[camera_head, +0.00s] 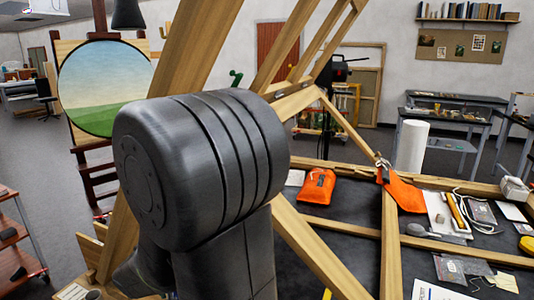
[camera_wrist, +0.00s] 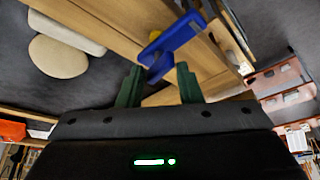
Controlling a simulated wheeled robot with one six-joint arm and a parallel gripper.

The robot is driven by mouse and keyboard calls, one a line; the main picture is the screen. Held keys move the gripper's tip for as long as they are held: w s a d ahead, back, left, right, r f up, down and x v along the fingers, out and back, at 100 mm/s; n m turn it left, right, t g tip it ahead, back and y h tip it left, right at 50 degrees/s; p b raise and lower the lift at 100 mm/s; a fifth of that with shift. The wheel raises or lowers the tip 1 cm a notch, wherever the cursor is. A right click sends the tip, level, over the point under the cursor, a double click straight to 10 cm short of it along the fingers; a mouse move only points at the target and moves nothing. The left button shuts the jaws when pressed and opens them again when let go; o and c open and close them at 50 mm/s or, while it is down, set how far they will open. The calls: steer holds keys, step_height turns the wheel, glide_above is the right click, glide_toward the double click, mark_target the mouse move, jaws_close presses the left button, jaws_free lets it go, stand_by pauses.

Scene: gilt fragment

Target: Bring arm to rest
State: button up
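My gripper (camera_wrist: 158,82) shows in the wrist view with its two green fingers apart. A blue clamp-like piece (camera_wrist: 178,38) lies just past the fingertips, against a wooden beam (camera_wrist: 105,25). Its near end shows close to the gap between the fingers, but I see no finger closed on it. In the head view my dark arm link (camera_head: 195,165) fills the middle foreground. My gripper is hidden or outside that view.
A wooden frame (camera_head: 390,235) stands around and over a dark worktop. An orange pouch (camera_head: 317,186), an orange cloth (camera_head: 402,192) and a white roll (camera_head: 411,147) are on the right. A round landscape painting (camera_head: 103,88) stands at left. A red cart (camera_head: 20,240) is at lower left.

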steer(key=shift+r+n+p, duration=0.25)
steer(key=shift+n+p, duration=0.05)
steer(key=shift+p, duration=0.1)
steer(key=shift+r, duration=0.2)
steer(key=v, duration=1)
steer(key=shift+d, duration=0.15)
steer(key=shift+f, duration=0.15)
